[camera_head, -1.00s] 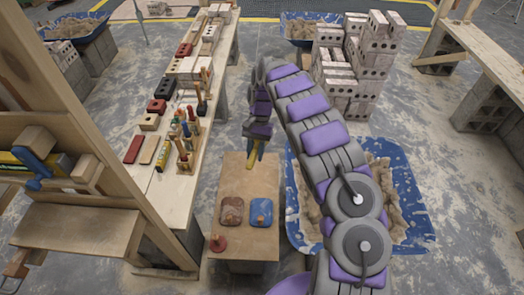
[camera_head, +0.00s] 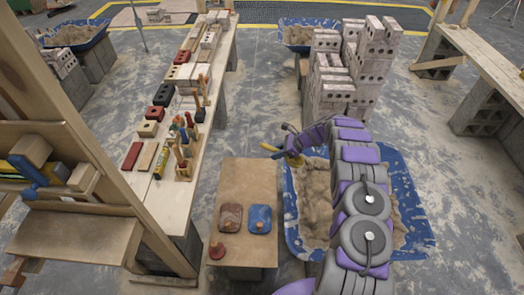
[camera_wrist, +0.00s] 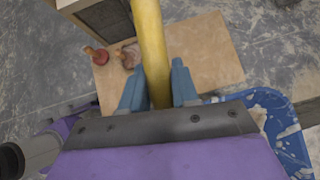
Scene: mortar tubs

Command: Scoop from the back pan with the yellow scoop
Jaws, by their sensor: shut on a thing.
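My gripper (camera_head: 292,157) is at the back left corner of the near blue tub, which holds tan mortar. It is shut on the yellow scoop (camera_head: 270,148). In the wrist view the scoop's yellow handle (camera_wrist: 151,50) runs between the two blue fingers of my gripper (camera_wrist: 158,88); its far end is out of that view. The near tub (camera_head: 292,218) stands on the floor, partly hidden by my arm. Its blue rim also shows in the wrist view (camera_wrist: 287,135). Another blue tub (camera_head: 297,46) with mortar stands at the back. I cannot tell which the back pan is.
A low wooden table (camera_head: 250,178) stands left of the near tub, with a brown float (camera_head: 230,213), a blue float (camera_head: 260,213) and a red-based tool (camera_head: 217,250). A long bench (camera_head: 185,190) holds bricks and tools. Stacked blocks (camera_head: 345,75) stand behind the near tub.

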